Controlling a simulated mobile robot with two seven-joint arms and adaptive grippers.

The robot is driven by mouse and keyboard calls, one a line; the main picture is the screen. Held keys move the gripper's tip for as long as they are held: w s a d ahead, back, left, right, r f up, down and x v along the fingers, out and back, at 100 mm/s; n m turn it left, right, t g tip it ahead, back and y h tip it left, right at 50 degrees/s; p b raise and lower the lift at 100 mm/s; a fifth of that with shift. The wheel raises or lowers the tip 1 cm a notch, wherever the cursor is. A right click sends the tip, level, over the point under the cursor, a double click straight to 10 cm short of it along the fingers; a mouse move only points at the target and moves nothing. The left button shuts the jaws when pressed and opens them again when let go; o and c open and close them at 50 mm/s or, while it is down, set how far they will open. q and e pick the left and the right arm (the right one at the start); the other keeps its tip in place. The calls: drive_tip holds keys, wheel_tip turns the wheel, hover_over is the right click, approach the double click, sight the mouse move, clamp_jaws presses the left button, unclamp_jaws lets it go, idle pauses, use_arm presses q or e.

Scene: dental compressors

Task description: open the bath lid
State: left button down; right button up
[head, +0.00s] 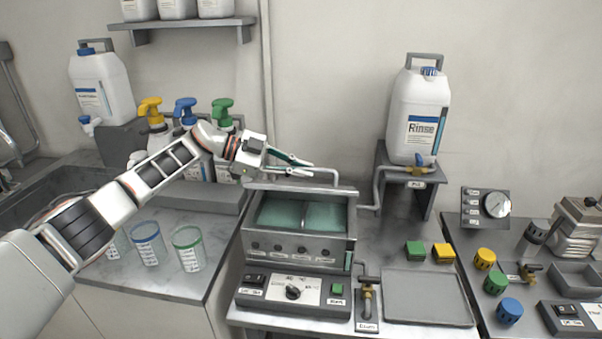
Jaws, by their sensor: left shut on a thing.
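The bath (300,250) is a grey metal box at the centre, with teal liquid showing in two compartments. Its lid (305,188) appears as a grey strip raised along the back edge, seen nearly edge-on; its exact angle is hard to tell. A pale bar handle (328,172) stands above that strip. My left gripper (306,169) reaches in from the left above the back of the bath and is shut on the handle. The fingers partly hide the handle's left part. My right gripper is not in view.
A control box (292,291) stands in front of the bath. Measuring cups (188,248) and pump bottles (223,113) stand left, near my left arm. A Rinse canister (418,112) sits on a stand behind right. An empty grey tray (427,297) lies right of the bath.

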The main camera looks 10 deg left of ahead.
use_arm(q)
drive_tip(key=shift+w+r+n, duration=0.3)
drive_tip(key=shift+w+n, duration=0.1)
idle(0.4)
drive_tip(key=c, duration=2.4)
unclamp_jaws()
drive_tip(key=v, duration=1.2)
drive_tip(key=shift+w, duration=0.2)
